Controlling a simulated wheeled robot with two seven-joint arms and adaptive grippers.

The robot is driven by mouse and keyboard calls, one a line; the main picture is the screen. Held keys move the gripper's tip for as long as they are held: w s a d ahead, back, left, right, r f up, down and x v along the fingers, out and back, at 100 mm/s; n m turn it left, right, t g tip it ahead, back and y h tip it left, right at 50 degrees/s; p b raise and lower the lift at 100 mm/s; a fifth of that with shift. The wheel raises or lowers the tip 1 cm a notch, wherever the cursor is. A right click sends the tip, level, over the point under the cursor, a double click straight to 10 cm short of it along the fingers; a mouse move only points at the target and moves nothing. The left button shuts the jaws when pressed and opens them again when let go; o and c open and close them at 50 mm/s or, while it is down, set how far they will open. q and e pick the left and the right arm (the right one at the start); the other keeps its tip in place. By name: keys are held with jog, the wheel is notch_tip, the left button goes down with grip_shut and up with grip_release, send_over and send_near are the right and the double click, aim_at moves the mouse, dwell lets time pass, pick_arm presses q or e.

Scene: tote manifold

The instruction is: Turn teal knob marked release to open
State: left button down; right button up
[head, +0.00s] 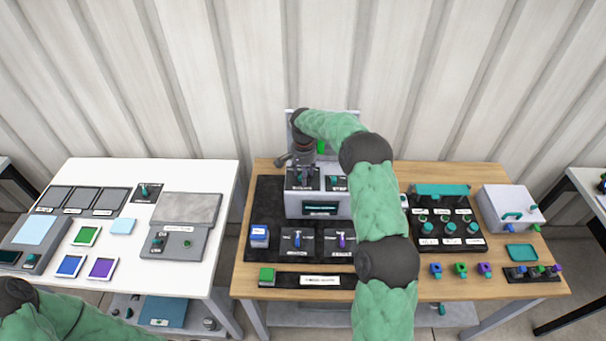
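My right gripper (304,170) points down over the left black panel on top of a grey box (318,208) on the wooden table. Its fingertips are small and dark there, and whatever lies beneath them is mostly hidden. I cannot tell whether it touches a knob or is open. A teal knob (337,181) stands on the panel just right of it, partly beside my arm. Other teal knobs stand on a black plate (144,189) and on a grey unit (158,238) on the white table. The labels are too small to read. My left arm enters at lower left; its gripper is out of view.
A black board (426,241) with several teal knobs and a white box (508,208) with a teal handle stand to the right. A blue and a purple lever are in front of the grey box. My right arm crosses the table's middle.

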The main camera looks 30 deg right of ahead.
notch_tip(320, 180, up, 12)
dwell(0.6)
